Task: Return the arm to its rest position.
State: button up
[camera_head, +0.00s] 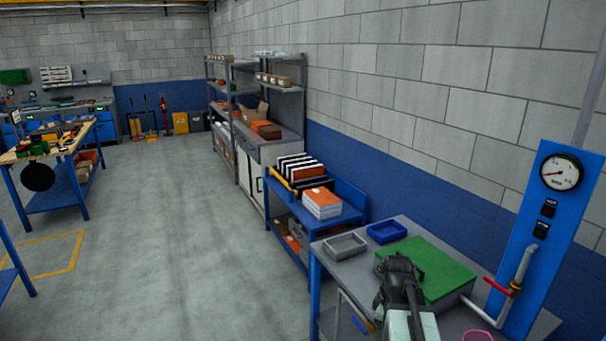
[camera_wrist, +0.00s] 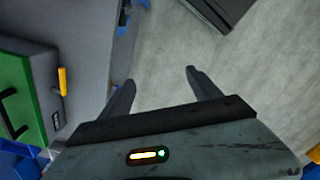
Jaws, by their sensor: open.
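My gripper shows in the wrist view (camera_wrist: 158,82) with its two dark fingers spread apart and nothing between them. Grey floor lies beyond the fingertips. In the head view my arm reaches up from the bottom edge, with the dark gripper end (camera_head: 400,272) in front of a grey box with a green top (camera_head: 440,262). I cannot tell from this view whether it touches the box. A green face with a black handle (camera_wrist: 12,108) and a yellow tab (camera_wrist: 63,81) shows at the left of the wrist view.
The grey workbench (camera_head: 338,278) holds a grey tray (camera_head: 345,246), a blue tray (camera_head: 387,232) and a pink round thing (camera_head: 477,336). A blue gauge panel (camera_head: 548,235) with a red-handled pipe stands at right. A blue cart (camera_head: 345,217) stands behind.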

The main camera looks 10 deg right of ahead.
jog(key=s+a+f+m+b, duration=0.1)
jog(key=a+f+m, duration=0.3)
jog(key=a+m, duration=0.5)
jog(key=a+b, duration=0.1)
jog(key=a, duration=0.7)
jog(key=shift+m+b, duration=0.3)
jog(key=shift+b, duration=0.1)
jog(key=shift+d, duration=0.1)
